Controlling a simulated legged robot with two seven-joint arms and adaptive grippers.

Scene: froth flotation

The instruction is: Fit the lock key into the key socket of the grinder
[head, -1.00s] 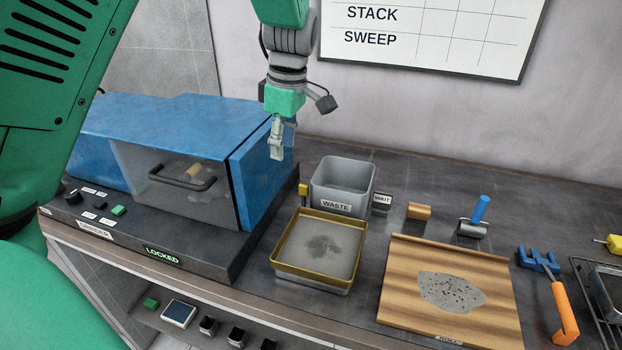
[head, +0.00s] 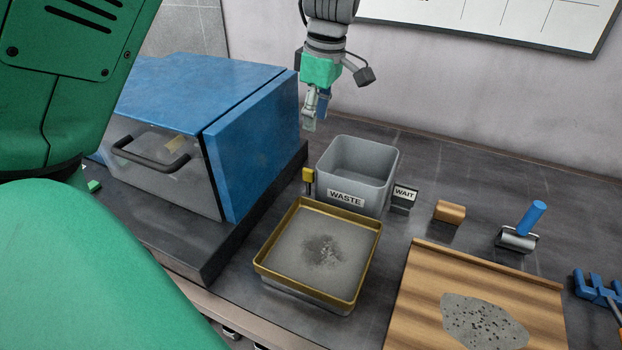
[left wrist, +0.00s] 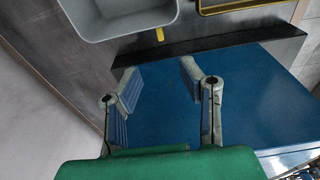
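The lock key appears to be the small yellow-headed piece (head: 308,175) upright between the grinder and the waste bin. Its yellow part shows in the left wrist view (left wrist: 159,34). The blue grinder (head: 190,95) stands at left with its clear front cover down. I cannot make out its key socket; my green arm hides much of its front panel. My left gripper (head: 316,112) hangs above and behind the yellow piece, by the grinder's right end. In the left wrist view its fingers (left wrist: 157,82) are apart with nothing between them. My right gripper is not seen.
A grey waste bin (head: 386,170) stands right of the yellow piece, a brass-rimmed tray (head: 262,262) in front. Bare bench shows behind the bin.

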